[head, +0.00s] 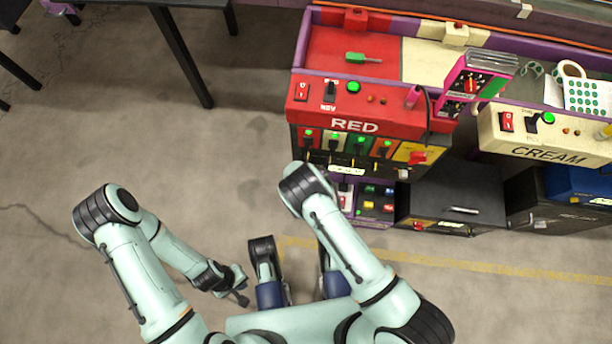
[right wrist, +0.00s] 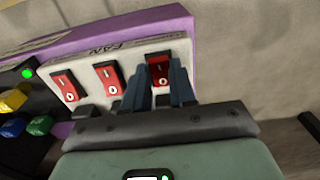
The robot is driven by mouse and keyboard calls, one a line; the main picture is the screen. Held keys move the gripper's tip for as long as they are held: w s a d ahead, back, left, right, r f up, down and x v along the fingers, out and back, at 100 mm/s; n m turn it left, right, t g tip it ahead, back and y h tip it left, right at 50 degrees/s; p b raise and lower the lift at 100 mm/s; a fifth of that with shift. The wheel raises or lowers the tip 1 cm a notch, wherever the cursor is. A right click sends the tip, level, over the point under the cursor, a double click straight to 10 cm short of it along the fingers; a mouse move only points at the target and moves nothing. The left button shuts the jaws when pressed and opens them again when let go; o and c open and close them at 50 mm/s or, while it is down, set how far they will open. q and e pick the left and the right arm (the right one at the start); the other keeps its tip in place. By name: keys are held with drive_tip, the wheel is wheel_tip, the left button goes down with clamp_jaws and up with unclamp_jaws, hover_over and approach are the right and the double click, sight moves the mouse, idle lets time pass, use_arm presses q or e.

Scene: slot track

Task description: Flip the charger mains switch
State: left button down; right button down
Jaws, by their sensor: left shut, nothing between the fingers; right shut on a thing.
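In the right wrist view, a white panel in a purple frame carries three red rocker switches: left switch (right wrist: 65,86), middle switch (right wrist: 109,78), right switch (right wrist: 159,68). My right gripper (right wrist: 162,82) is at the right switch, its two fingers on either side of it and shut on it. Which switch is the charger mains I cannot tell; the panel lettering is tilted and hard to read. In the head view the white panel (head: 345,198) shows low under the red bench, and my right gripper is hidden. My left gripper (head: 242,290) is shut and empty, over the floor.
A black unit with coloured buttons (head: 375,200) sits beside the panel. The red station (head: 355,125) stands above it, with a black drawer cabinet (head: 460,205) to the right. The cream station (head: 545,140) is farther right. The floor (head: 130,140) at left is free.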

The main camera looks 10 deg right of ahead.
drive_tip(key=c, duration=0.9)
unclamp_jaws()
drive_tip(key=shift+r, duration=0.15)
drive_tip(key=shift+a, duration=0.1)
